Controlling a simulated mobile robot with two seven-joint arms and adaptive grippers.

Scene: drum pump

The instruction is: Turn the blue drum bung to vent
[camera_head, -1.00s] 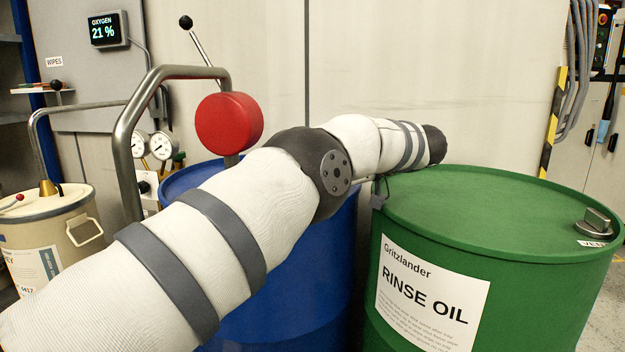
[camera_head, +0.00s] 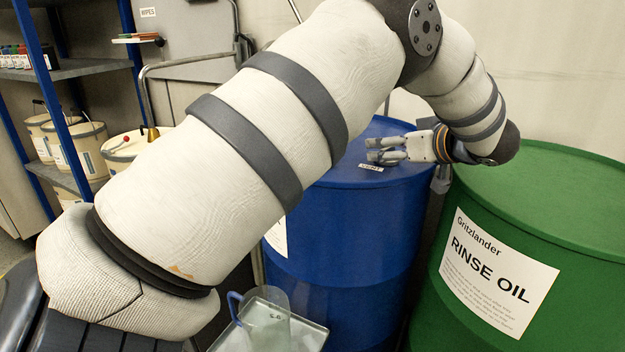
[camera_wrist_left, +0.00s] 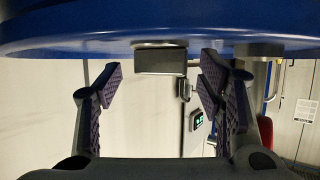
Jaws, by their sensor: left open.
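The blue drum (camera_head: 350,225) stands left of the green drum, with a small VENT label (camera_head: 371,168) on its top. My left gripper (camera_head: 375,150) is just above the drum top beside this label, fingers pointing left. In the left wrist view the picture is upside down, and the blue drum's top (camera_wrist_left: 60,35) spans the upper edge. The grey bung (camera_wrist_left: 160,61) sticks out from it. My left gripper (camera_wrist_left: 160,78) is open there, with the bung in the gap ahead of and between its fingertips. No clear contact shows. My right gripper is not in view.
A clear jug (camera_head: 265,325) stands on a tray (camera_head: 312,335) in front of the blue drum. Shelves (camera_head: 75,70) and cream cans (camera_head: 85,150) are at the left.

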